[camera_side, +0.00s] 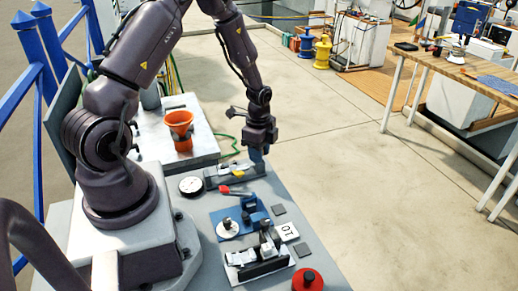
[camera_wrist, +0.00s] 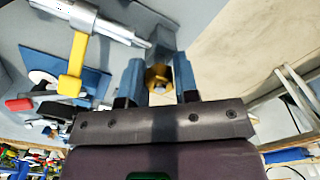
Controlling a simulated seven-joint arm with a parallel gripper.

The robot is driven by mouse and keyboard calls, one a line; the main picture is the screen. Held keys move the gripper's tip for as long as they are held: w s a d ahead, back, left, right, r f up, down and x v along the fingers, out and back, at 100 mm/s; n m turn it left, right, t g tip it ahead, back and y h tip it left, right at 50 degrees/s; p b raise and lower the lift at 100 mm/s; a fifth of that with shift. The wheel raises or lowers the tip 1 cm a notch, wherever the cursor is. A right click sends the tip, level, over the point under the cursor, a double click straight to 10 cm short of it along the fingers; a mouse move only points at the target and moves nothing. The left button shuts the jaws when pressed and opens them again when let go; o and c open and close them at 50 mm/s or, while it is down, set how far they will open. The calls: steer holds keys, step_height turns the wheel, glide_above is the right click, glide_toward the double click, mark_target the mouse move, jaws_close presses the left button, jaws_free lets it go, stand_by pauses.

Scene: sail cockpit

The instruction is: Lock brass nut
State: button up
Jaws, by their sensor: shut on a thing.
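The brass nut (camera_wrist: 158,76) shows in the wrist view between the two blue fingers of my gripper (camera_wrist: 158,82). It is a gold ring with a pale centre, and my gripper is shut on it. In the side view my gripper (camera_side: 257,155) points down at the far edge of the grey work table, at the right end of a dark fixture (camera_side: 222,177). The nut cannot be made out there. Whether the nut touches a thread or seat is hidden.
A blue fixture plate (camera_side: 228,224), a black-and-white clamp block (camera_side: 258,264), a white card (camera_side: 287,232) and a red round part (camera_side: 307,279) stand nearer on the table. A white dial (camera_side: 191,186) and an orange cup (camera_side: 181,127) are to the left. Open floor lies right.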

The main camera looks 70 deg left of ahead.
steer(key=m, duration=0.4)
steer(key=shift+m, duration=0.4)
steer(key=shift+m, duration=2.2)
steer(key=m, duration=0.4)
steer(key=o, duration=0.5)
steer(key=shift+r, duration=0.15)
